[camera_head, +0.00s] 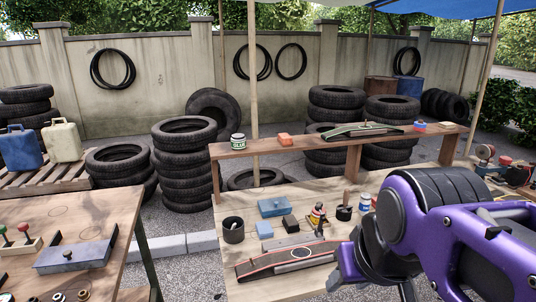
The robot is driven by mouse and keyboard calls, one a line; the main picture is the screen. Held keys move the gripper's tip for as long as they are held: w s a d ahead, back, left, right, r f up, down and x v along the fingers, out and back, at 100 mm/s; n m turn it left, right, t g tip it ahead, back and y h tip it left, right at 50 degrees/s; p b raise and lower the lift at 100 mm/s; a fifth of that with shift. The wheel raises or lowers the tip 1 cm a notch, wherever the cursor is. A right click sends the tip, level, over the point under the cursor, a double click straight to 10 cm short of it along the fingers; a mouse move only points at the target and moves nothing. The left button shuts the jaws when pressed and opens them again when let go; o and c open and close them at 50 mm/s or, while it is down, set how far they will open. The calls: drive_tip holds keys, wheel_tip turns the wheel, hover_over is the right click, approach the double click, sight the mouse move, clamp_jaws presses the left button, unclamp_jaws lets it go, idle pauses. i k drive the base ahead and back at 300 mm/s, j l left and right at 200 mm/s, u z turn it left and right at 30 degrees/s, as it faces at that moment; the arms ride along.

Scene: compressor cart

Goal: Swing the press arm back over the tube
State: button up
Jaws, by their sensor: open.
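A long, low dark fixture with red edges (258,264) lies on the middle wooden bench, and I take it to be the press. A grey bar-like piece (292,267) lies along its front side, and a round ring shows on its top. I cannot tell which part is the press arm and which is the tube. My purple arm fills the lower right and covers the fixture's right end. My gripper's fingers cannot be made out.
A dark cup (233,230), blue boxes (273,207) and bottles stand behind the fixture. A raised shelf (270,145) runs along the bench's back. A left bench (70,215) carries a grey box (76,251), with a gap between benches. Tyre stacks (184,165) stand behind.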

sight(500, 168)
drive_tip(key=k+l, duration=0.1)
drive_tip(key=l, duration=0.75)
drive_tip(key=i+l, duration=0.1)
drive_tip(key=l, duration=0.45)
drive_tip(key=i+l, duration=0.1)
drive_tip(key=l, duration=0.45)
drive_tip(key=i+l, duration=0.1)
drive_tip(key=l, duration=0.45)
drive_tip(key=i+l, duration=0.15)
drive_tip(key=l, duration=0.25)
drive_tip(key=i+l, duration=0.1)
drive_tip(key=l, duration=0.35)
drive_tip(key=i+l, duration=0.15)
drive_tip(key=l, duration=0.25)
drive_tip(key=i+l, duration=0.15)
drive_tip(key=l, duration=0.25)
drive_tip(key=i+l+z, duration=0.1)
drive_tip(key=l, duration=0.35)
drive_tip(key=i+l, duration=0.2)
drive_tip(key=l, duration=0.2)
drive_tip(key=k+l, duration=0.2)
drive_tip(key=k, duration=0.3)
